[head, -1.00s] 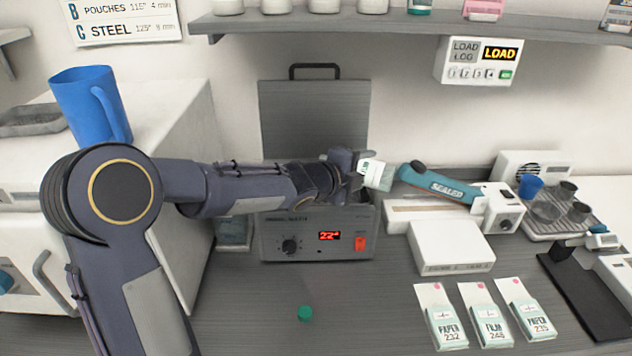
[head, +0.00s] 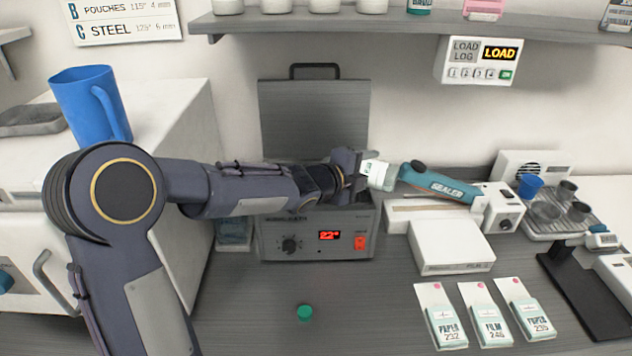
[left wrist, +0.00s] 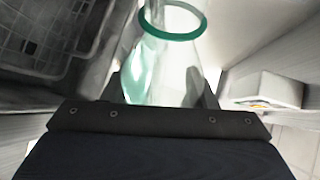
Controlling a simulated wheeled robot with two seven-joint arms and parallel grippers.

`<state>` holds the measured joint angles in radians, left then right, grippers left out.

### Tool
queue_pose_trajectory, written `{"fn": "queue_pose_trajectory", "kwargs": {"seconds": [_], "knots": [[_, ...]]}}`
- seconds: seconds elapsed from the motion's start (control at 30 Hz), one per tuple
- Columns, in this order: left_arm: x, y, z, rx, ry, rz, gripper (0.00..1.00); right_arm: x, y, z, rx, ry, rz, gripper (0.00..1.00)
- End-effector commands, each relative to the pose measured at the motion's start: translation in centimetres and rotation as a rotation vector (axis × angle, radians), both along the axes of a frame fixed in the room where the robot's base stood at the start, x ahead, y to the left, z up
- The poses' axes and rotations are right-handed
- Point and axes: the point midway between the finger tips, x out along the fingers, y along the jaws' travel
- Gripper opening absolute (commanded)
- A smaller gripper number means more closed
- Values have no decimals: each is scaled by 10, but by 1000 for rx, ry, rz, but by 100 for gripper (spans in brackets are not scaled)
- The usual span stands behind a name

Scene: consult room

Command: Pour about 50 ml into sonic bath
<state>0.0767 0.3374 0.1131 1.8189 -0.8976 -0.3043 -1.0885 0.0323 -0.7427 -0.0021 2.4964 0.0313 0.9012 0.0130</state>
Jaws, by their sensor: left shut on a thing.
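The sonic bath (head: 285,243) is a grey box with a knob, a red display and an orange switch. Its lid (head: 314,120) stands open against the wall behind. My left gripper (head: 362,171) is over the right part of the bath, shut on a clear bottle (head: 380,176) with a pale label. The bottle lies tipped on its side, neck partly hidden in the head view. The left wrist view shows the bottle's green-ringed open mouth (left wrist: 172,36) and pale green liquid along one side. The bath's basket (left wrist: 40,38) shows at left there. No falling stream is visible.
A green cap (head: 305,312) lies on the counter in front of the bath. A sealer (head: 438,186) and a white box (head: 450,246) stand close to the right. A blue jug (head: 85,105) stands on the white cabinet at left.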

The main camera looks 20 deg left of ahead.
Motion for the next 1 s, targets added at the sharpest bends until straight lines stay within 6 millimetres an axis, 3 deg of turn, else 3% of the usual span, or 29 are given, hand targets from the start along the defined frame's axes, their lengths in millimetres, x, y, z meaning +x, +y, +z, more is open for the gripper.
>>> {"fn": "queue_pose_trajectory", "kwargs": {"seconds": [1.0], "knots": [[0, -4, 0, -53, -1, 0, 25, 0, 0, 1, 0, 0, 0, 78]]}}
